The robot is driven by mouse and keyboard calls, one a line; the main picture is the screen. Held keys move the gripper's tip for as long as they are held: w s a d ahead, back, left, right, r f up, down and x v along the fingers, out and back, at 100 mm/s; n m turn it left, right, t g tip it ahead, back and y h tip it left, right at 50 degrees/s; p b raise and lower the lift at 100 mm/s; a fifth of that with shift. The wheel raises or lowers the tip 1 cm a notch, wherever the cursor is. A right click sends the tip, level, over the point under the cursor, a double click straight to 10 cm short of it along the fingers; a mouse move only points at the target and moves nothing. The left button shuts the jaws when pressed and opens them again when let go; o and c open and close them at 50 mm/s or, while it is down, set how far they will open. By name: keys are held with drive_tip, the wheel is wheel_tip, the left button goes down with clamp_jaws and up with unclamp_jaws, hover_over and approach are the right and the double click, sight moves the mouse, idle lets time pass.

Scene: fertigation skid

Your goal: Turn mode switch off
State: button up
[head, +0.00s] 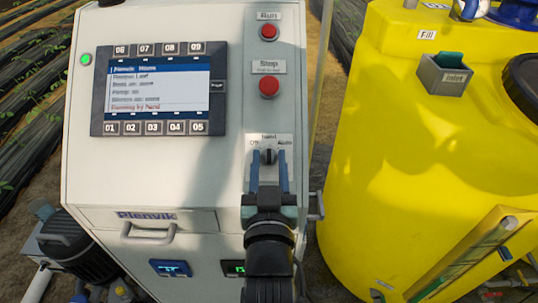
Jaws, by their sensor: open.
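The mode switch (268,157) is a small dark knob on the front of the white cabinet, under a label plate reading Off, Hand and Auto. The knob looks upright, in line with Hand at the top. My gripper (269,154) is open, its blue fingers pointing up the panel, one on each side of the knob. A gap seems to show on both sides; whether a finger touches the knob I cannot tell. My gripper hides the panel just below the switch.
Above the switch are a red Stop button (269,86) and a red Run button (268,32). A display (160,88) at left shows a red line, seemingly "Running by hand". A yellow tank (400,150) stands close at right. A drawer handle (148,236) juts out lower left.

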drive_tip(key=shift+w, duration=0.2)
clamp_jaws()
drive_tip(key=shift+f+n+y+b, duration=0.1)
drive_tip(key=shift+n+y+b, duration=0.5)
drive_tip(key=shift+n, duration=0.1)
drive_tip(key=shift+d+f+n+y+b, duration=0.1)
drive_tip(key=shift+d+n+y+b, duration=0.05)
drive_tip(key=shift+n+y+b, duration=0.9)
drive_tip(key=n+g+y+b, duration=0.1)
drive_tip(key=n+y+b, duration=0.1)
drive_tip(key=n+b, duration=0.1)
drive_tip(key=shift+d+b, duration=0.15)
drive_tip(key=shift+b, duration=0.25)
drive_tip(key=shift+r+n+g+y+b, duration=0.15)
drive_tip(key=shift+n+g+y+b, duration=0.65)
drive_tip(key=shift+n, duration=0.55)
drive_tip(key=shift+r+n+g+y+b, duration=0.1)
drive_tip(key=shift+n+g+y+b, duration=0.6)
drive_tip(key=shift+n, duration=0.6)
drive_tip(key=shift+n+y, duration=0.25)
drive_tip(key=shift+n, duration=0.05)
